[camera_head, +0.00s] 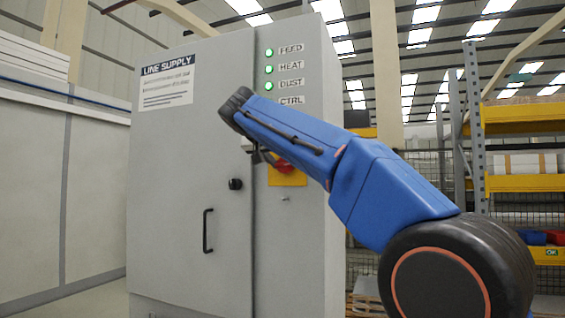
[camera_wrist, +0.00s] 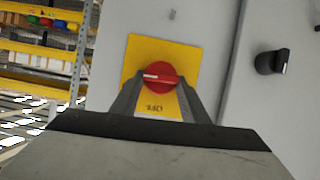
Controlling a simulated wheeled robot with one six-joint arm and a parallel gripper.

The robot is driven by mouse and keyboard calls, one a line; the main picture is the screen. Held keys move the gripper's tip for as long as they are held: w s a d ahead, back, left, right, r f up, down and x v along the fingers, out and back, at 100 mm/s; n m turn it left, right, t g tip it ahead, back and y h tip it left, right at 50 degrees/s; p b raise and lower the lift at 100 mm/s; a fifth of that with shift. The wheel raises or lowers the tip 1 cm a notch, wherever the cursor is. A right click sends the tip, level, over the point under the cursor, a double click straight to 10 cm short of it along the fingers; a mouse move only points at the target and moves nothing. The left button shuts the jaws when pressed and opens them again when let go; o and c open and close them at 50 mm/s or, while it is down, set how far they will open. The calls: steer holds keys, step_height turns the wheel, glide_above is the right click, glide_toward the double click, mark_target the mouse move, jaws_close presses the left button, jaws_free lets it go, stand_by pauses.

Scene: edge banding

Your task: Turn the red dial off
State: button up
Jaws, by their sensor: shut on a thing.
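The red dial (camera_wrist: 158,77) sits on a yellow plate (camera_wrist: 184,57) on the grey cabinet front. In the wrist view a white mark on the dial lies roughly level across the picture, and upside-down lettering shows on the plate below it. My gripper (camera_wrist: 157,85) is shut on the dial, with one finger on each side. In the head view the dial (camera_head: 284,167) is partly hidden behind my blue arm, above the visible part of the yellow plate (camera_head: 288,179). My gripper (camera_head: 268,159) shows small and dark there, partly covered by my arm.
The cabinet (camera_head: 190,137) has a black knob (camera_head: 235,184), also in the wrist view (camera_wrist: 272,62), and a door handle (camera_head: 207,231). Green lamps (camera_head: 269,69) labelled FEED, HEAT and DUST are lit above. Shelving with yellow beams (camera_head: 523,183) stands at the right.

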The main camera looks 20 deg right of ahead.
steer(key=n, duration=0.1)
steer(key=n+h, duration=0.1)
steer(key=n+g+h, duration=0.1)
steer(key=shift+w+a+f, duration=0.15)
steer(key=shift+w+a, duration=0.05)
steer(key=shift+a, duration=0.05)
steer(key=n+h, duration=0.2)
steer(key=n, duration=0.1)
steer(key=shift+w+a+f+n+g, duration=0.1)
steer(key=shift+a+f+n+g, duration=0.05)
steer(key=shift+n+g, duration=0.2)
steer(key=n+h, duration=0.1)
steer(key=n, duration=0.2)
steer(key=shift+a+f+h, duration=0.1)
steer(key=shift+f+h, duration=0.1)
steer(key=shift+h, duration=0.2)
steer(key=shift+w+f+n+h, duration=0.15)
steer(key=shift+n+h, duration=0.45)
steer(key=shift+n, duration=1.05)
steer(key=o, duration=1.1)
steer(key=shift+c, duration=0.2)
steer(key=v, duration=1.7)
steer(key=shift+s+f, duration=0.25)
steer(key=shift+f, duration=0.05)
